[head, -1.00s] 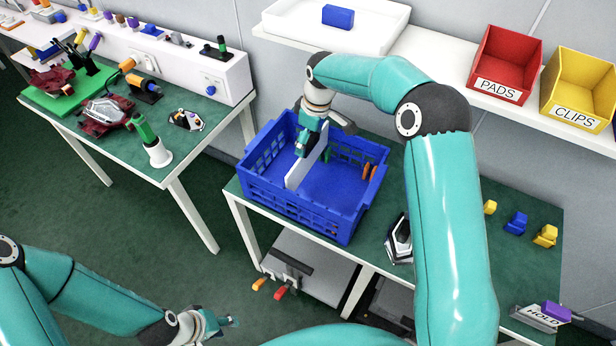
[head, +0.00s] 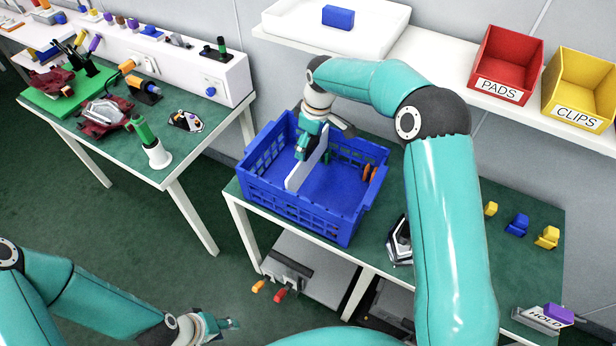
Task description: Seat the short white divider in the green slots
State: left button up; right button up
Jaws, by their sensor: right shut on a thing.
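The white divider (head: 295,178) stands upright inside the blue crate (head: 300,212), running from the front left toward the back. My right gripper (head: 304,150) reaches into the crate from above and is shut on the divider's upper edge. Green slot marks (head: 327,157) show in part at the crate's back wall; the gripper and divider hide others. Orange slot marks (head: 370,173) show at the right wall. I cannot tell whether the divider's ends are in any slots. My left gripper (head: 226,324) is low at the bottom left, away from the crate; its jaw opening is too small to tell.
The crate sits on a green-topped table (head: 470,260). Yellow and blue clips (head: 517,224) lie at its right, with a HOLD tray (head: 543,318) in front. A shelf with red (head: 505,65) and yellow bins (head: 582,88) is behind. Another bench (head: 150,120) stands left.

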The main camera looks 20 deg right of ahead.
jog(key=shift+f, duration=0.15)
jog(key=shift+f+b, duration=1.1)
jog(key=shift+f, duration=0.4)
jog(key=shift+f+b, duration=0.85)
jog(key=shift+f, duration=0.25)
dwell(0.3)
dwell(0.4)
jog(key=o, duration=1.1)
jog(key=shift+f, duration=0.1)
jog(key=shift+o, duration=0.2)
